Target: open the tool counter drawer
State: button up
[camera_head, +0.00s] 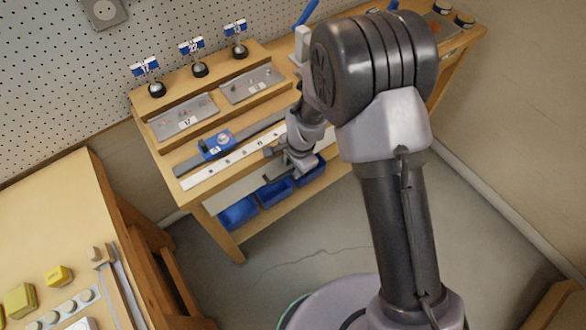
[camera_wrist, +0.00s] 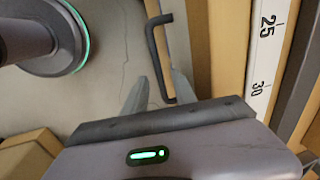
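The tool counter (camera_head: 205,205) is a wooden bench along the pegboard wall. My gripper (camera_wrist: 159,77) is open, with one finger on each side of the handle's lower part. A gap shows between the left finger and the bar; whether the right finger touches it I cannot tell. In the head view my gripper (camera_head: 295,158) is at the bench's front edge, and my arm hides part of the bench. The drawer's outline is not clear, so how far it stands out I cannot tell.
Blue bins (camera_head: 238,213) sit on a shelf under the bench top. A white ruler strip (camera_head: 222,163) and a blue tool (camera_head: 217,145) lie on top. Another wooden table (camera_head: 50,215) stands at left. The grey floor (camera_head: 300,245) in front is mostly clear.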

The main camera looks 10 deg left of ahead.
jog(key=shift+w+f, duration=0.1)
jog(key=shift+f, duration=0.25)
grip_shut()
dwell(1.2)
